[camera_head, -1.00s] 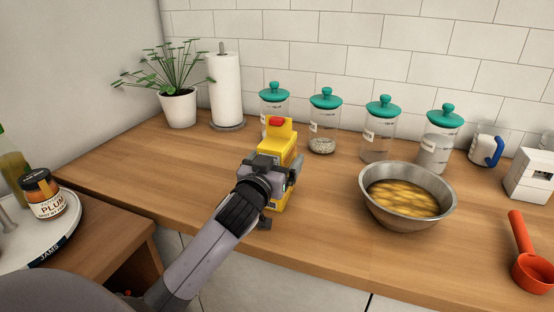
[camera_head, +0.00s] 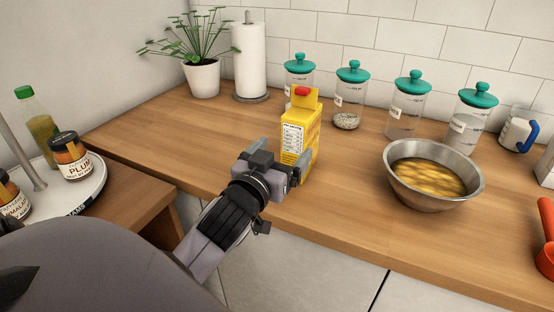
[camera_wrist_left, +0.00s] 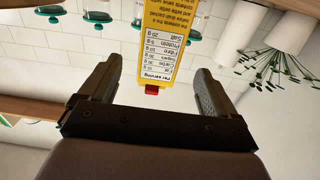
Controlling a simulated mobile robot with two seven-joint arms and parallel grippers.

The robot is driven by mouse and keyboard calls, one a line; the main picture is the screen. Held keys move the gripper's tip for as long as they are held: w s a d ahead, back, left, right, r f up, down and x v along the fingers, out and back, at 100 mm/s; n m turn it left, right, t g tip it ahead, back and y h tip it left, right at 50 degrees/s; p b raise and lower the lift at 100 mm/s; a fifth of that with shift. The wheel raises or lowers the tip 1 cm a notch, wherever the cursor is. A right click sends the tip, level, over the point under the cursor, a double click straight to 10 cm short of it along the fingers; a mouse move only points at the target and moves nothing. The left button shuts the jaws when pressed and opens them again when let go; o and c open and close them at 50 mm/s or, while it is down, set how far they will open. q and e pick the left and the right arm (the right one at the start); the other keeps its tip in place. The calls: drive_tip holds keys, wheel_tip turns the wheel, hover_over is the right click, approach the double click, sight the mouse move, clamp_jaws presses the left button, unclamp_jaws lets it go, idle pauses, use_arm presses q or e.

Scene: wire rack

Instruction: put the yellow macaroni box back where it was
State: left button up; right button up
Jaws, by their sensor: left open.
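The yellow macaroni box (camera_head: 298,138) stands upright on the wooden counter, left of the metal bowl, with a red cap on top and a white label on the side facing me. My left gripper (camera_head: 282,158) is in front of the box, with its fingers open and pointing at it. In the left wrist view, which is upside down, the box (camera_wrist_left: 169,40) shows beyond the gap between the two fingers (camera_wrist_left: 150,82), and nothing is held there. Its lower part is partly hidden by the gripper in the head view. My right gripper is not in view.
A metal bowl of yellow food (camera_head: 432,200) stands right of the box. Several teal-lidded jars (camera_head: 352,95) line the wall. A paper towel roll (camera_head: 249,60) and potted plant (camera_head: 202,78) stand behind. A white turntable (camera_head: 92,190) with jars is at left. Counter left of the box is clear.

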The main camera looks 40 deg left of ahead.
use_arm(q)
drive_tip(key=shift+v, duration=1)
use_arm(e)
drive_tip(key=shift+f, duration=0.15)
